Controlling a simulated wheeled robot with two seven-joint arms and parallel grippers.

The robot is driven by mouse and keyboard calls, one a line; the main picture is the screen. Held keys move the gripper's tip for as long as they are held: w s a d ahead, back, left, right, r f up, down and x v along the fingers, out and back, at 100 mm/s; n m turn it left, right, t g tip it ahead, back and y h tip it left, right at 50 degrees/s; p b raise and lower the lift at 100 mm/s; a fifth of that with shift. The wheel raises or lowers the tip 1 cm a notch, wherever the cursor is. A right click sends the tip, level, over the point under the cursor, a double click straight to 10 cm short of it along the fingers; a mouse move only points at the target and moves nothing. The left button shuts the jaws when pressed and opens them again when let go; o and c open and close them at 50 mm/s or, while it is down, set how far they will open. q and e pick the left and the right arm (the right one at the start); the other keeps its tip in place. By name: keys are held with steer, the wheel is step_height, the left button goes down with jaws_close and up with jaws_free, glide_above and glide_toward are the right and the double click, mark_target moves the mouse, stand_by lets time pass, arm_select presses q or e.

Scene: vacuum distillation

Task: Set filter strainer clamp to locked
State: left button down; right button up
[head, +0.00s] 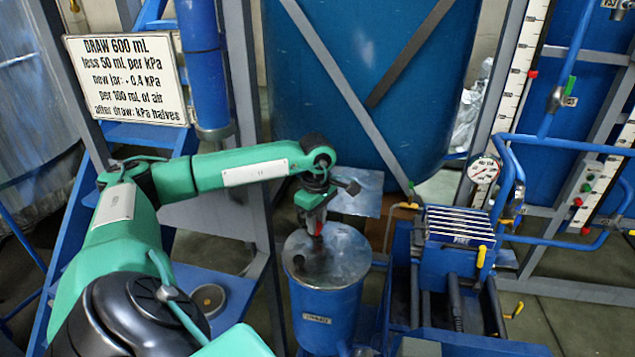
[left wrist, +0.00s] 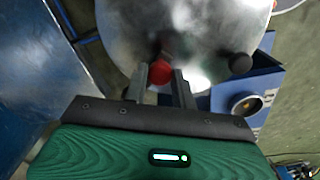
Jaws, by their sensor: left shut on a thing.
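The filter strainer looks to be the blue cylinder (head: 325,308) with a shiny metal lid (head: 347,253); its small label is too blurred to read. My left gripper (head: 317,230) points down over the lid from above. In the left wrist view, the two fingers of my left gripper (left wrist: 161,90) are shut on a red piece (left wrist: 160,73), which looks like the clamp's handle, at the lid (left wrist: 205,25). The fingers hide part of it, and I cannot tell the clamp's position. A dark knob (left wrist: 240,63) sits at the lid's edge. My right gripper is not in view.
A blue rack with stacked plates (head: 458,227) stands right of the strainer, with a gauge (head: 484,170) above it. A large blue tank (head: 365,75) and crossing grey struts are behind. A printed sign (head: 128,80) hangs at upper left. A blue ledge holds a round dish (head: 208,299).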

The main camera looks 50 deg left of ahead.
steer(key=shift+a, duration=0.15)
arm_select(q)
steer(key=c, duration=1.1)
jaws_free()
steer(key=shift+c, duration=0.2)
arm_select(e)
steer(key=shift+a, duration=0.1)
arm_select(q)
step_height(320, 180, up, 14)
steer(key=b, duration=0.2)
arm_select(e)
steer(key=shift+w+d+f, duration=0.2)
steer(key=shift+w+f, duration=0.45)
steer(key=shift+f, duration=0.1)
arm_select(q)
steer(key=shift+f, duration=0.1)
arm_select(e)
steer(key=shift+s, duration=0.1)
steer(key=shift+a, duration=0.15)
